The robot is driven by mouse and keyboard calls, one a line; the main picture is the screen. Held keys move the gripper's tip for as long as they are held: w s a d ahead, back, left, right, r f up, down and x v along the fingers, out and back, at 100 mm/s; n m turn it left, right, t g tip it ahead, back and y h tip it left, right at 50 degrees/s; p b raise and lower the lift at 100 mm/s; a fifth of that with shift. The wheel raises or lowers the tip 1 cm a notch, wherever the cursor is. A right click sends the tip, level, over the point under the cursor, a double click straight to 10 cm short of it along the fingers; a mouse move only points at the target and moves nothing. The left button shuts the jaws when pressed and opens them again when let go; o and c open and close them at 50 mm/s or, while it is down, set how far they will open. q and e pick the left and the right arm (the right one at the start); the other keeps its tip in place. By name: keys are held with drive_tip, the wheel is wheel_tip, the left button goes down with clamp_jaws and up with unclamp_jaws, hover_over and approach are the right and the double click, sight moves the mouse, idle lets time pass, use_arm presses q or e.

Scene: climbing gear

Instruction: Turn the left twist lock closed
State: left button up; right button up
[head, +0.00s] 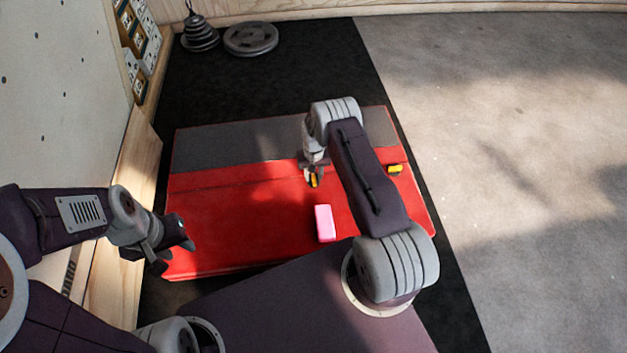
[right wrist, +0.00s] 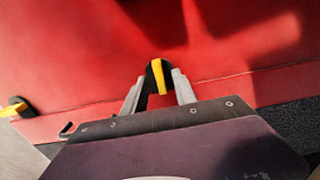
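The left twist lock (head: 314,181) is a small black piece with a yellow bar, on the red crash mat (head: 230,230). It also shows in the right wrist view (right wrist: 158,76), its yellow bar running nearly up and down the picture. My right gripper (head: 314,172) is over this lock, its two grey fingers apart, one on each side. Whether they touch it I cannot tell. A second yellow-and-black lock (head: 395,170) is further right on the mat, and at the left edge of the right wrist view (right wrist: 15,108). My left gripper (head: 174,255) is open and empty at the mat's left edge.
A pink block (head: 325,223) lies on the mat, nearer me than the left lock. Weight plates (head: 251,38) and stacked weights (head: 200,35) stand on the black flooring behind. A climbing wall (head: 60,80) rises at left. The grey floor at right is clear.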

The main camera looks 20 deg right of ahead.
drive_tip(key=shift+f, duration=0.55)
use_arm(q)
drive_tip(key=shift+f, duration=0.3)
use_arm(e)
drive_tip(key=shift+r, duration=0.15)
clamp_jaws()
